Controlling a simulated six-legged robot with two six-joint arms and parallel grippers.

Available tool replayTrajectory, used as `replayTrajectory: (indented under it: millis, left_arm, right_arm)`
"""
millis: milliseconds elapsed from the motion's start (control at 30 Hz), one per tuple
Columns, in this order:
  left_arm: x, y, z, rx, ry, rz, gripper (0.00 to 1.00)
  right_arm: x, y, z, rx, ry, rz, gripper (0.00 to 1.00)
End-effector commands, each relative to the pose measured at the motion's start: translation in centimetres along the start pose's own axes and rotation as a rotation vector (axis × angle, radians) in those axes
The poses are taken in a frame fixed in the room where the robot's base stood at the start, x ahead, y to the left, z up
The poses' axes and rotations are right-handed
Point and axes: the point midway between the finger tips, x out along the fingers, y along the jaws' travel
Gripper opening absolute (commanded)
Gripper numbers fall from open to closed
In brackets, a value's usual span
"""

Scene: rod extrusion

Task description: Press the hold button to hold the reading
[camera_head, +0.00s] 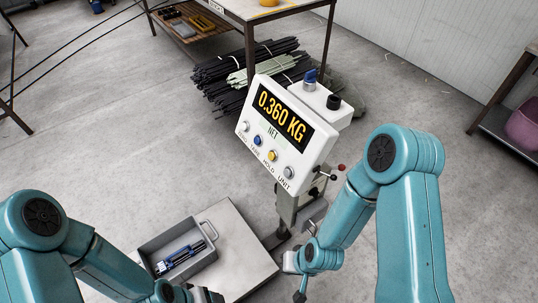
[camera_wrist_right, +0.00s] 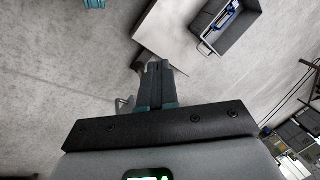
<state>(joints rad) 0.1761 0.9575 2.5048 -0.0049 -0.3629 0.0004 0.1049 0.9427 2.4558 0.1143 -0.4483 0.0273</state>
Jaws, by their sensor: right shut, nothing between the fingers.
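The scale's white display head (camera_head: 287,128) stands on a post and reads 0.360 KG with NET below. Under the screen is a row of buttons labelled ZERO, TARE, HOLD and UNIT; the HOLD button (camera_head: 272,155) is yellow. My right gripper (camera_head: 299,291) is low at the bottom of the head view, below and apart from the buttons. The right wrist view shows its fingers (camera_wrist_right: 156,70) together and empty. My left gripper (camera_head: 207,296) is at the bottom edge, mostly cut off, so its jaws cannot be read. The wrist view does not show the buttons.
A grey bin (camera_head: 152,250) holding a blue-and-dark item (camera_head: 181,257) sits on the scale platform (camera_head: 236,238). Bundles of dark rods (camera_head: 222,70) lie behind the display. A workbench (camera_head: 240,12) stands at the back. Open floor lies left and right.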

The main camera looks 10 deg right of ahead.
Motion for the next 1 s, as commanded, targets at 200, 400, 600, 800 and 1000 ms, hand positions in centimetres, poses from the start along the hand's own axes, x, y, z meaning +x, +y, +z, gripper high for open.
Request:
replayTrajectory:
  millis: [200,400,600,800,1000]
  left_arm:
    - [0.2,-0.1,0.0,0.0,0.0,0.0,0.7]
    - [0.4,-0.1,0.0,0.0,0.0,0.0,0.7]
    - [0.4,-0.2,0.0,0.0,0.0,0.0,0.7]
    - [0.4,-0.2,0.0,0.0,0.0,0.0,0.7]
    - [0.4,-0.1,0.0,0.0,0.0,0.0,0.7]
  right_arm:
    - [-2.5,-7.8,-12.5,0.21,0.464,-0.011,0.0]
    - [-9.1,-16.3,-19.1,0.469,0.836,-0.123,0.0]
    - [-14.2,-21.0,-20.2,0.667,1.019,-0.217,0.0]
    - [-15.4,-22.0,-20.1,0.725,1.059,-0.238,0.0]
    - [-15.4,-21.9,-20.1,0.723,1.058,-0.237,0.0]
